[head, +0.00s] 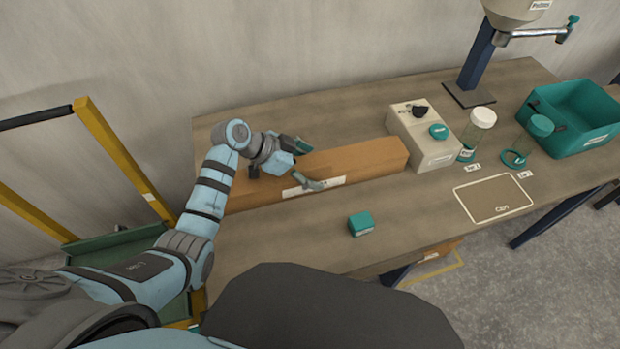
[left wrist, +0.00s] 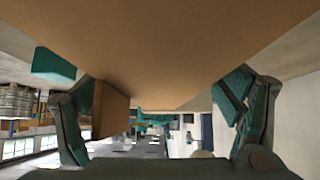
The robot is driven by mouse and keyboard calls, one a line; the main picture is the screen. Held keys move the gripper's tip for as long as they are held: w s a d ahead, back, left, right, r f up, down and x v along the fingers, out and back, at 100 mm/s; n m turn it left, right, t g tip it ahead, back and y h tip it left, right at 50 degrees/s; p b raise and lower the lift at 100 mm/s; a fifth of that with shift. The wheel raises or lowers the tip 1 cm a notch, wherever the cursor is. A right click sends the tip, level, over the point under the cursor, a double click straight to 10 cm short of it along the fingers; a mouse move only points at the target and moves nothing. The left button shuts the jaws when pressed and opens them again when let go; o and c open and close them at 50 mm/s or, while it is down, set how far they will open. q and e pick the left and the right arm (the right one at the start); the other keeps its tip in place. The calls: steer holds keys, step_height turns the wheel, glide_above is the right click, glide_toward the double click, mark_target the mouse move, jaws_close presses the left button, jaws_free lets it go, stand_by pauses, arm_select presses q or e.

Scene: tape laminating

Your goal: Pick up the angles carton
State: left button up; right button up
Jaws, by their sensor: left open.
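The angles carton (head: 365,161) is a long brown box with a white label on its front side. It lies on the workbench (head: 290,240), slanting from left to right. My left gripper (head: 308,166) is over the carton's left-middle part, with one finger toward its far side and one toward its near side, by the label. Its jaws are open. In the left wrist view the carton (left wrist: 165,45) fills the upper middle, between the spread fingers of the left gripper (left wrist: 163,108). Whether the fingers touch it cannot be told. My right gripper is not in view.
A beige box with a black knob (head: 421,142) stands at the carton's right end. A small teal box (head: 361,223) lies in front. Clear jars (head: 476,135), a teal bin (head: 577,120) and an outlined area (head: 493,198) are further right. The bench front is mostly clear.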

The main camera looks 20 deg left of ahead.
arm_select(q)
steer(key=shift+w+d+f, duration=0.1)
steer(key=shift+d+f, duration=0.05)
steer(key=shift+d, duration=0.05)
steer(key=c, duration=1.2)
